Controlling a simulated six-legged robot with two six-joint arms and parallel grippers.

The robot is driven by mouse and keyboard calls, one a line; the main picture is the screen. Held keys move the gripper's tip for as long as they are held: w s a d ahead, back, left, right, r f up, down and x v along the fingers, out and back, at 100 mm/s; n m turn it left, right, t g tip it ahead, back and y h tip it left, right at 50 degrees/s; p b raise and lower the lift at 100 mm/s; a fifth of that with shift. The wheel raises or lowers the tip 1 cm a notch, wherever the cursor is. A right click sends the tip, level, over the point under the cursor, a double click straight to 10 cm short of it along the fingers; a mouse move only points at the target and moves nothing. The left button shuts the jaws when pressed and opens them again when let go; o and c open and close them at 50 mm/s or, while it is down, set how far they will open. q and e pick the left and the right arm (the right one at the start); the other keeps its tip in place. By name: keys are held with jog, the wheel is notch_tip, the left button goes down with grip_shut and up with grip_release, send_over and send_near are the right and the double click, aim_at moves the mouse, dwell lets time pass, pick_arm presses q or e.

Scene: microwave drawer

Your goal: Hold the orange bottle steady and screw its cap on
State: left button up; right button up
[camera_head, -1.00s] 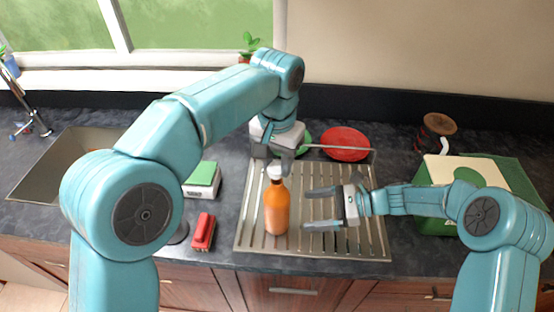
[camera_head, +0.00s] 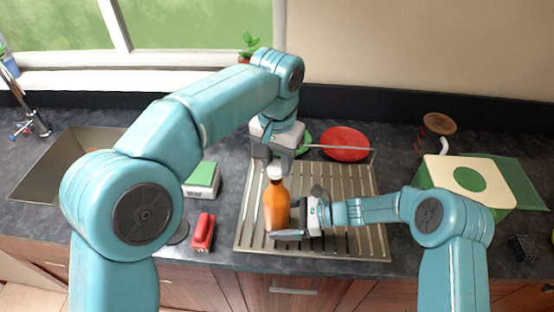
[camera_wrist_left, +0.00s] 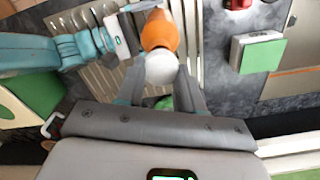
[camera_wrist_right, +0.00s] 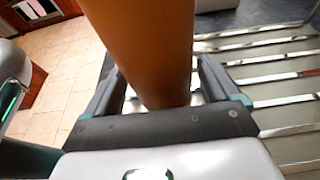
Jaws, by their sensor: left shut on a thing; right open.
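The orange bottle (camera_head: 277,208) stands upright on the metal drying rack (camera_head: 350,240). A white cap (camera_head: 274,172) sits at the top of its neck; I cannot tell how tightly. My left gripper (camera_head: 274,160) comes from above and is shut on the cap, which shows between its fingers in the left wrist view (camera_wrist_left: 162,68). My right gripper (camera_head: 285,218) is level and low, open, with its fingers on either side of the bottle body. In the right wrist view the bottle (camera_wrist_right: 145,50) fills the space between the fingers.
A red stapler-like object (camera_head: 203,232) and a green-topped white box (camera_head: 202,180) lie left of the rack. A red plate (camera_head: 346,143) is behind it. A green and cream box (camera_head: 465,180) stands at right. The sink (camera_head: 60,165) is far left.

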jog(key=shift+w+f, duration=0.1)
jog(key=shift+a, duration=0.1)
jog(key=c, duration=0.7)
dwell(0.6)
